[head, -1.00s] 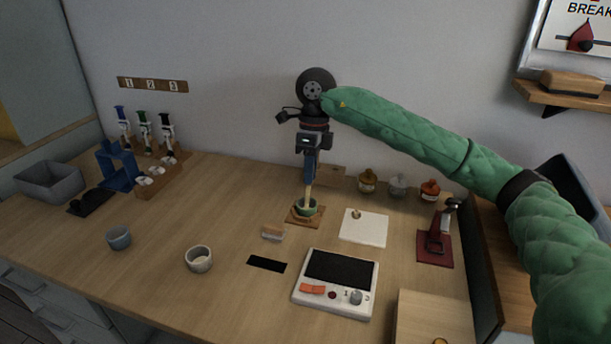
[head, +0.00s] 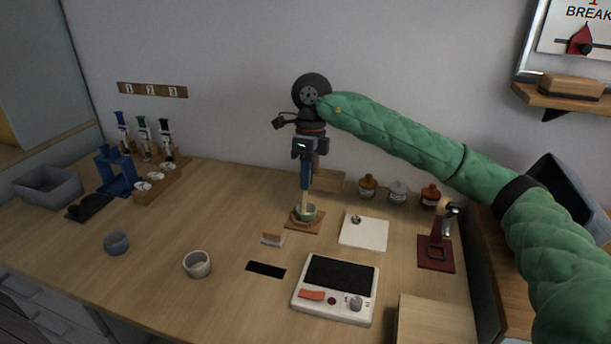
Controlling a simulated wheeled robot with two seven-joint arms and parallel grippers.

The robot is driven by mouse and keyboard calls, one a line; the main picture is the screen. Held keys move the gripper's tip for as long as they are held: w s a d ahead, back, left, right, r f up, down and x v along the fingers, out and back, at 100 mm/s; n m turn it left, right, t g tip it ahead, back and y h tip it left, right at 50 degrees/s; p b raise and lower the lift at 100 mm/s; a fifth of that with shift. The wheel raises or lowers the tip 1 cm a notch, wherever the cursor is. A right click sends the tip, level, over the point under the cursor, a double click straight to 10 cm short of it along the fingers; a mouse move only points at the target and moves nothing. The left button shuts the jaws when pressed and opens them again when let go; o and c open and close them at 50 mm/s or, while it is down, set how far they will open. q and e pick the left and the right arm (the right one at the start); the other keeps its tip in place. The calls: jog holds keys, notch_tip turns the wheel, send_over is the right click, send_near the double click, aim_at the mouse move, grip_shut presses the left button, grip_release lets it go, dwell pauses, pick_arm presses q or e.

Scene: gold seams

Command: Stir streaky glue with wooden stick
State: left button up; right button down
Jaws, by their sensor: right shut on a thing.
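My right gripper (head: 306,184) points straight down near the middle of the table and is shut on the wooden stick (head: 305,200). The cup sits on a square wooden coaster (head: 291,226). The glue inside the cup is too small to make out, so I cannot tell whether it is streaky. My left gripper is not in view.
A white device with a dark top (head: 340,272) stands in front, with a white tile (head: 363,231) to the right of the cup. Two small cups, blue-grey (head: 116,243) and pale (head: 197,264), stand front left. Several jars (head: 398,191) line the back. A red stand (head: 436,252) is at right.

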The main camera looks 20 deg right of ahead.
jog(key=shift+w+d+r, duration=0.15)
jog(key=shift+d, duration=0.15)
jog(key=shift+r, duration=0.25)
jog(key=shift+r+p, duration=0.4)
jog(key=shift+r, duration=0.2)
jog(key=shift+p+v, duration=0.4)
jog(key=shift+v, duration=0.8)
jog(key=shift+s+a+p+v, duration=0.15)
jog(key=shift+p+v, duration=0.2)
jog(key=shift+v, duration=0.45)
jog(key=shift+s+a+p+v, duration=0.15)
jog(key=shift+p+v, duration=0.2)
jog(key=shift+v, duration=0.45)
jog(key=shift+s+p+v, duration=0.1)
jog(key=shift+p+v, duration=0.25)
jog(key=shift+v, duration=0.45)
jog(key=shift+r, duration=0.15)
